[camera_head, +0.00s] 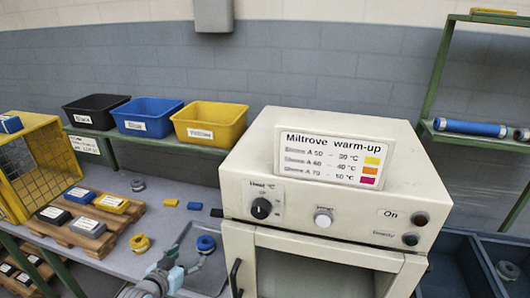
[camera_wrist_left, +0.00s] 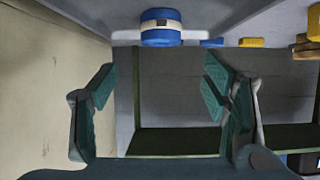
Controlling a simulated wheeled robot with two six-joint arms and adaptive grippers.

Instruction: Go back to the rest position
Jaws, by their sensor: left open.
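My left gripper (camera_head: 176,270) is at the bottom of the head view, low by the front of the tray beside the cream machine. In the left wrist view my left gripper (camera_wrist_left: 160,88) has its two green fingers wide apart, with nothing between them. A blue spool (camera_head: 205,244) sits on the grey tray, just beyond and to the right of the gripper. The blue spool (camera_wrist_left: 161,28) also shows in the left wrist view, ahead of the fingertips and apart from them. My right gripper is not in view.
The cream warm-up machine (camera_head: 324,245) stands close on the right. A yellow spool (camera_head: 140,243) and a pallet of labelled blocks (camera_head: 88,222) are on the bench to the left. Black, blue and yellow bins (camera_head: 210,123) stand on a shelf behind.

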